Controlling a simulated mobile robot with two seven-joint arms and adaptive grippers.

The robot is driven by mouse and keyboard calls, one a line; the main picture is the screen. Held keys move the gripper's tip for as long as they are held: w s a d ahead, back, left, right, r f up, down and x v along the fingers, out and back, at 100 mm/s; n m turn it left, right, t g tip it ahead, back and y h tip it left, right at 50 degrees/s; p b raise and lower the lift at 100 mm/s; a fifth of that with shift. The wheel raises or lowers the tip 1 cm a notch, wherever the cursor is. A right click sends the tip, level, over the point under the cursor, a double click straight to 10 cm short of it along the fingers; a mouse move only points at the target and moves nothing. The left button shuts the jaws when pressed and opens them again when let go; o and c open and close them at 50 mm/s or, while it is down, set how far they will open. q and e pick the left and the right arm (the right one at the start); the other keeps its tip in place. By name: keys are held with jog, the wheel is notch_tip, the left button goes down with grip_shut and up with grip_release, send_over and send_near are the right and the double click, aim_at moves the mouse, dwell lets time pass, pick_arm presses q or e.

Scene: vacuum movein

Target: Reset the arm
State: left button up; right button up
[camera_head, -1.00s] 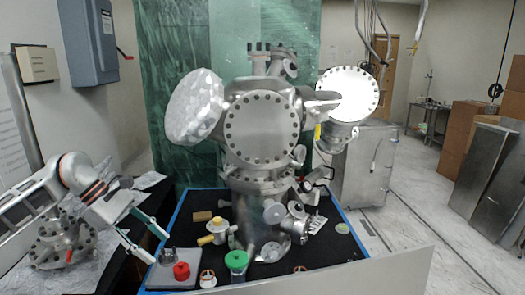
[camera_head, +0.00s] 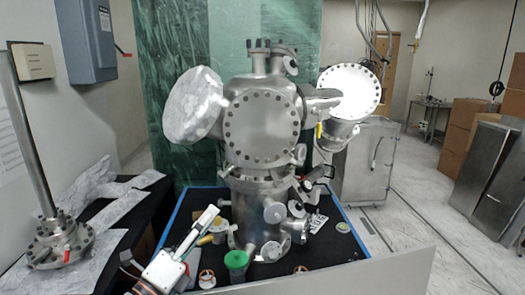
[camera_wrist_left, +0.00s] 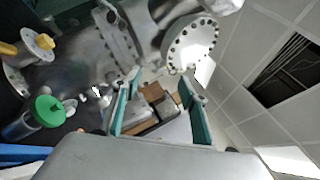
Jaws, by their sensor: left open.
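My left gripper (camera_head: 198,228) is low in the head view, left of the steel vacuum chamber (camera_head: 262,128). Its pale body covers part of the table's front left corner. In the left wrist view the two teal fingers of my left gripper (camera_wrist_left: 160,92) stand apart with nothing between them. The chamber also shows in that view (camera_wrist_left: 105,45), beyond the fingers. My right gripper is not in view.
A yellow-handled valve (camera_head: 217,228) is partly hidden behind my gripper. A flanged steel column (camera_head: 62,238) stands at the left.

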pick_arm(q)
jog(key=s+a+f+n+g+y, duration=0.2)
jog(key=s+a+f+n+y, duration=0.2)
jog(key=a+f+n+y, duration=0.4)
jog(key=s+a+f+n+g+y, duration=0.2)
jog(key=s+a+f+n+y, duration=0.3)
jog(key=a+f+n, duration=0.4)
jog(key=s+a+f+n+g+y, duration=0.2)
jog(key=s+a+f+n+g, duration=0.15)
jog(key=s+f, duration=0.35)
jog(key=s+a+f+n+g+y, duration=0.1)
jog(key=s+a+f+n+g, duration=0.25)
jog(key=s, duration=0.65)
jog(key=d+f+n+t+h+b, duration=0.1)
jog(key=d+f+h+b, duration=0.2)
jog(key=d+f, duration=0.5)
jog(key=d+f+n+t+h+b, duration=0.1)
jog(key=d+f+h+b, duration=0.2)
jog(key=d+f, duration=0.6)
notch_tip(320, 180, down, 5)
jog(key=shift+w+f+n+t+h+b, duration=0.1)
jog(key=shift+w+n+t+h+b, duration=0.25)
jog(key=shift+h, duration=0.25)
jog(key=shift+c, duration=0.4)
